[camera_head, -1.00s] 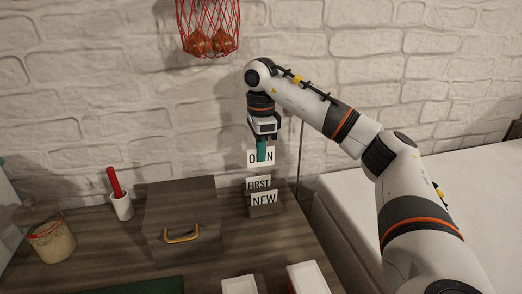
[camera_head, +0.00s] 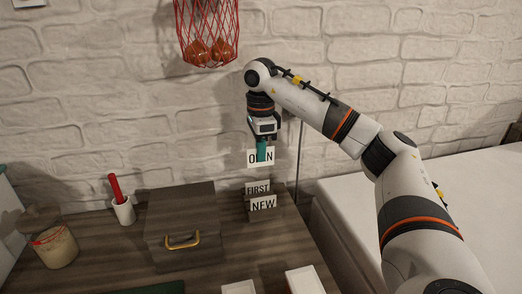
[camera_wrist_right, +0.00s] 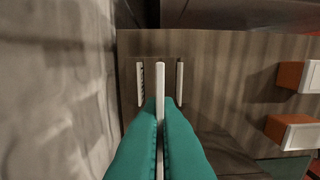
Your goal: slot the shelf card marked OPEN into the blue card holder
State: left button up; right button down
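My right gripper (camera_head: 262,148) is shut on the white card marked OPEN (camera_head: 251,156) and holds it upright in the air. Its teal fingers (camera_wrist_right: 160,125) cover the middle of the word. Below it stands a dark wood-coloured holder (camera_head: 279,207) with the FIRST card (camera_head: 257,188) and the NEW card (camera_head: 263,202) upright in it. No blue shows on this holder. In the right wrist view the OPEN card (camera_wrist_right: 160,80) appears edge-on between the two other cards (camera_wrist_right: 140,84), apart from them. The slots cannot be made out. My left gripper is not in view.
A wooden box (camera_head: 182,222) with a brass handle stands left of the holder. A white cup (camera_head: 124,211) with a red-handled item and a jar (camera_head: 56,246) stand farther left. White-topped blocks (camera_head: 304,280) lie in front. A red net basket (camera_head: 208,35) hangs above.

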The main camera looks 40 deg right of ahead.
jog(key=shift+s+d+r+p, duration=0.1)
jog(key=shift+d+r+p, duration=0.05)
jog(key=shift+r+p, duration=0.65)
dwell(2.2)
